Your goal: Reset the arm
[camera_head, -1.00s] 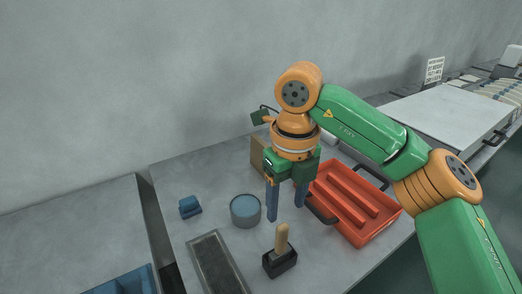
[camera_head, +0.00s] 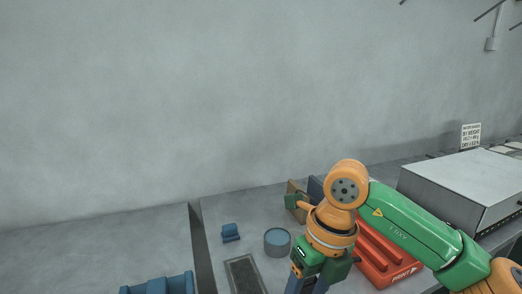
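My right arm, green and orange, comes in from the right in the head view. My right gripper (camera_head: 307,284) points down at the lower edge of the picture, where its fingertips are cut off. Its two blue-grey fingers stand apart with nothing seen between them. It is right of a round blue-grey cup-like container (camera_head: 277,241) and left of a red tray (camera_head: 384,262), which the arm partly hides. My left arm and gripper are not in view.
A small blue block (camera_head: 230,232) and a dark rectangular tray (camera_head: 243,273) are on the grey table. A blue bin (camera_head: 160,284) shows at lower left. A brown board (camera_head: 297,199) stands behind the gripper. A large white-topped box (camera_head: 466,180) is at right.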

